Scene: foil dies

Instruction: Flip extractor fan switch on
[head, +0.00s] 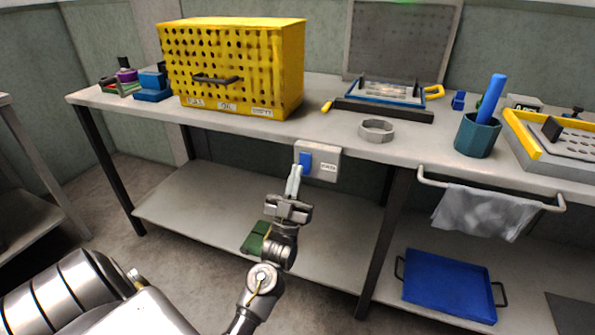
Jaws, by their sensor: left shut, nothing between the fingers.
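A light grey switch plate (327,162) is mounted at the front of the bench, just below the worktop edge. It carries a blue rocker switch (305,162) on its left side and a small white label (328,168) on its right, too small to read. My left gripper (294,170) is shut and empty, its pale fingertips pointing up at the lower edge of the blue rocker. The tips overlap the rocker's lower left part; I cannot tell whether they touch it. Which way the rocker is tipped is not clear. My right gripper is not in view.
The worktop (330,128) overhangs the plate. A yellow perforated box (275,75) stands above left, a grey ring (377,130) above right. A cloth (485,212) hangs on a rail at right. A blue tray (450,285) and a green item (255,237) are lower down.

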